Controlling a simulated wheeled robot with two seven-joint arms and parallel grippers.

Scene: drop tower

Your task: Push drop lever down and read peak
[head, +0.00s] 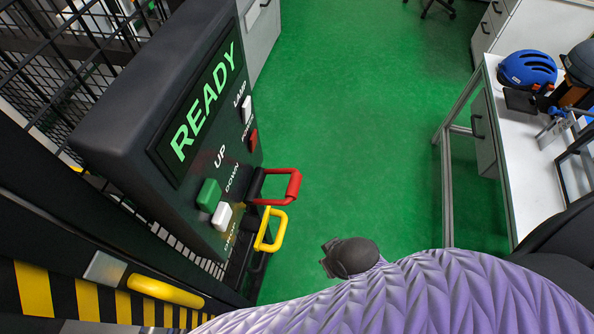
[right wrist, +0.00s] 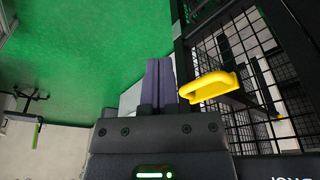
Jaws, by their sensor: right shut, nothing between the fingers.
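The dark control box (head: 160,110) in the head view has a screen (head: 205,100) reading READY in green. A red loop handle (head: 292,187) and a yellow loop handle (head: 270,230) stick out from its right side, the yellow one nearer me. I cannot clearly read which is the drop lever. My right gripper (head: 328,258) is right of the yellow loop, apart from it. In the right wrist view its fingers (right wrist: 158,82) are shut and empty, with a yellow handle (right wrist: 208,88) just right of them. My left gripper is out of view.
A green button (head: 209,195) and a white button (head: 222,216) sit on the box by UP and DOWN. A yellow bar (head: 165,290) is on the striped frame. A table (head: 530,190) with a blue helmet (head: 527,69) stands right. Green floor between is clear.

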